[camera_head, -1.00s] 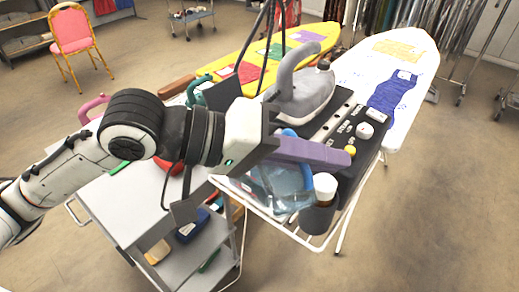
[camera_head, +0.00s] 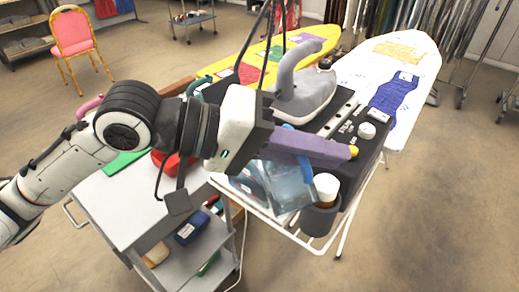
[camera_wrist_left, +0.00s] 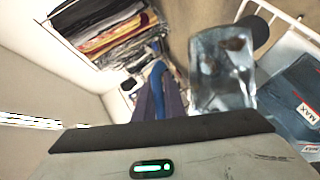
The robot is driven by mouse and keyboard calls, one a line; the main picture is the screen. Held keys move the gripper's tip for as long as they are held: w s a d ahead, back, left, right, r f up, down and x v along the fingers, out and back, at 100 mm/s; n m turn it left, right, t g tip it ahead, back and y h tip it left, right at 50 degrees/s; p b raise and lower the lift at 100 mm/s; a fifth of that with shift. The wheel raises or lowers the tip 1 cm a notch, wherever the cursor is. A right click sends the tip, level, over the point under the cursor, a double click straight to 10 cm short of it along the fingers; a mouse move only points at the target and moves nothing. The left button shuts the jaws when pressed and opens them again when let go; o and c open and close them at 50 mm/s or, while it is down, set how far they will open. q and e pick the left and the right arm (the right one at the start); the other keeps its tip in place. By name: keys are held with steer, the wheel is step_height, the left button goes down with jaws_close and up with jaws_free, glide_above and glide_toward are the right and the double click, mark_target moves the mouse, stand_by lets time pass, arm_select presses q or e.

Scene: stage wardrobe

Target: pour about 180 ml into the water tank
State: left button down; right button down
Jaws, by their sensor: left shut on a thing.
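My left gripper (camera_head: 318,150) has purple fingers and is shut on the blue handle (camera_head: 308,170) of a clear jug (camera_head: 290,184). The handle (camera_wrist_left: 157,78) and the jug (camera_wrist_left: 222,75) also show in the left wrist view. The water tank (camera_head: 248,184) is a see-through bluish container left of the jug, partly hidden under my gripper. In the left wrist view the tank (camera_wrist_left: 295,98) carries a MAX label at the right edge. The jug looks tilted beside the tank; its water level and any stream are not clear. My right gripper is out of view.
A grey iron (camera_head: 305,90) stands on the dark control panel (camera_head: 350,138). A dark cup holder (camera_head: 320,220) with a white-capped bottle (camera_head: 326,187) is close right of the jug. A grey cart (camera_head: 120,205) stands at left. Ironing boards (camera_head: 415,65) extend behind.

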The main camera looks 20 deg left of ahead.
arm_select(q)
steer(key=shift+w+a+r+n+h+b, duration=0.35)
steer(key=shift+w+r+n+b, duration=0.1)
steer(key=shift+r+n+b, duration=0.15)
stand_by(1.1)
steer(key=m+p, duration=0.1)
steer(key=p, duration=0.1)
steer(key=s+d+m+y+p, duration=0.1)
steer(key=shift+s+d+f+p, duration=0.15)
steer(key=shift+s+f+p, duration=0.1)
steer(key=shift+p, duration=0.15)
steer(key=shift+s+f+y, duration=0.25)
steer(key=shift+d+f+m+t+p, duration=0.1)
steer(key=shift+d+m+t+p, duration=0.15)
steer(key=shift+m+t+p, duration=0.3)
steer(key=shift+s+d+f+m+y, duration=0.25)
steer(key=shift+s+f+m+y, duration=0.15)
steer(key=shift+m+y, duration=0.2)
stand_by(0.6)
